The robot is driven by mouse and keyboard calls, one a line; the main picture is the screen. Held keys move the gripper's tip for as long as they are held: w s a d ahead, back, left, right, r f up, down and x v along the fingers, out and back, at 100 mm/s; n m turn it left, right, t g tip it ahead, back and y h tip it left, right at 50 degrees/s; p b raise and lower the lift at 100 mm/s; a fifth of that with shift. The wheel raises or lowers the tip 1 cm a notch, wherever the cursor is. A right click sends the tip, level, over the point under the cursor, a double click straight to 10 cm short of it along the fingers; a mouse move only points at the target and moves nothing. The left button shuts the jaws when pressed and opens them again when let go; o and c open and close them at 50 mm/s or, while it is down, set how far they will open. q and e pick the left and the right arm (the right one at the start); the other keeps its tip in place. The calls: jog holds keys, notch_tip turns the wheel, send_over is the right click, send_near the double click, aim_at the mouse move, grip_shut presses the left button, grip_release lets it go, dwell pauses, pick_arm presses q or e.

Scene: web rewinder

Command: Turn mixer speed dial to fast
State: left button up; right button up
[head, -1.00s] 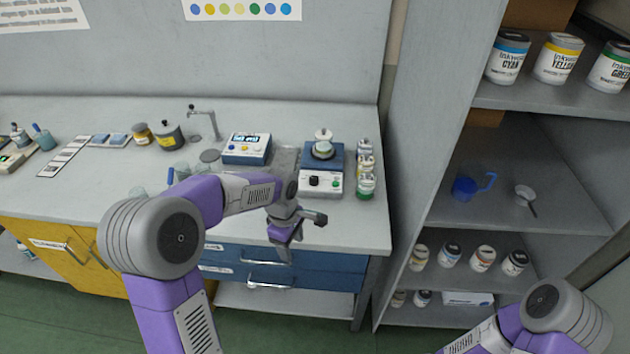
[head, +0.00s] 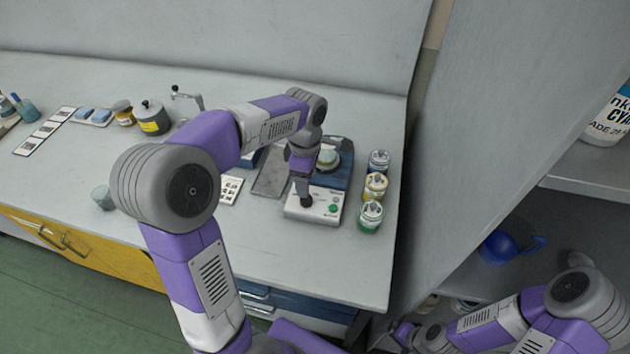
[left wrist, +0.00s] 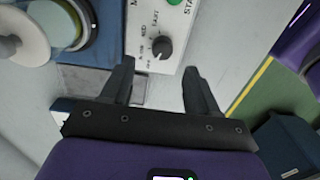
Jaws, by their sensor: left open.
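The mixer (head: 325,201) stands near the bench's right front edge, with a white front panel, a blue rear part and a pale container on top. Its black speed dial (left wrist: 162,47) shows in the left wrist view, with speed labels around it and a green START button beside it. The dial's pointer is too small to read surely. My left gripper (left wrist: 159,66) is open, its fingertips apart either side of the dial's near side, with nothing between them. Only right arm links show clearly.
Several small bottles (head: 375,187) stand close to the mixer's right. A grey plate (head: 271,175) and a white card (head: 229,190) lie to its left. A shelf unit (head: 590,215) with a blue jug (head: 505,246) is at right. The front bench surface is clear.

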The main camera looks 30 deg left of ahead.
aim_at(306, 201)
pick_arm(q)
jog(key=f, duration=0.2)
jog(key=f+b, duration=0.2)
jog(key=f, duration=0.1)
jog(key=shift+s+f, duration=0.3)
jog(key=shift+f+b, duration=0.3)
jog(key=shift+f, duration=0.35)
jog(key=shift+w, duration=0.1)
jog(key=c, duration=1)
